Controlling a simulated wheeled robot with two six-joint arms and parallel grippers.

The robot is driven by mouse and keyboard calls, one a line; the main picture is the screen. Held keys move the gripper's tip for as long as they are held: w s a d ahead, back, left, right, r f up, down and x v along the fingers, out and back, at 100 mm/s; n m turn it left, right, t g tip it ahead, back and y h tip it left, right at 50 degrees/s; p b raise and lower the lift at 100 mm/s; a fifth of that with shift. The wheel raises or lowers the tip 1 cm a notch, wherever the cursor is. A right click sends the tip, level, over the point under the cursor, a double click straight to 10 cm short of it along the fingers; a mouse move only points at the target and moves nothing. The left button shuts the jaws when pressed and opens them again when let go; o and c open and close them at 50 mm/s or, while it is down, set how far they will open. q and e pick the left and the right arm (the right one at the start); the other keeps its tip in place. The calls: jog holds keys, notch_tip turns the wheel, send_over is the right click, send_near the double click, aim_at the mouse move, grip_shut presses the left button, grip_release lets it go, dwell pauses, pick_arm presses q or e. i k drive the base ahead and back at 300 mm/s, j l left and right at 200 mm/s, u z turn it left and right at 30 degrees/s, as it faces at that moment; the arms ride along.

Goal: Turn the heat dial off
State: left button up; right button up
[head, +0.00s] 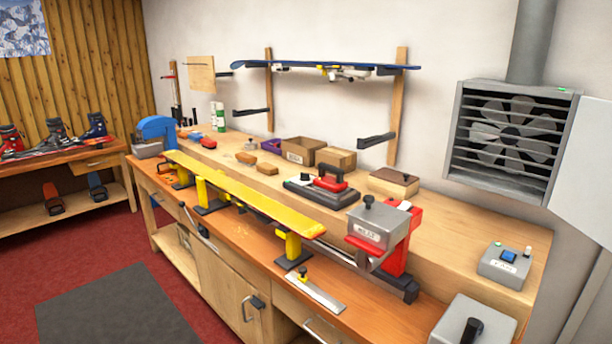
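No dial in view is marked clearly as the heat dial. A grey box (457,312) at the bottom right has a black knob (471,331) on its front face, partly cut off by the picture edge. A red-handled iron (329,182) rests on a dark stand in the middle of the bench; no dial can be made out on it. Neither of my grippers is in view.
The wooden bench (455,243) carries a yellow ski (240,190) on supports, brown boxes (300,151) and a small control box (505,264) with a blue button. A slatted fan unit (512,140) hangs on the wall. Red floor (85,245) is open at the left.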

aim_at(304, 177)
jog(key=i+j+z, duration=0.1)
jog(key=z, duration=0.25)
jog(key=i+j+z, duration=0.1)
jog(key=z, duration=0.25)
jog(key=i+j+z, duration=0.1)
jog(key=j+z, duration=0.15)
jog(key=z, duration=0.15)
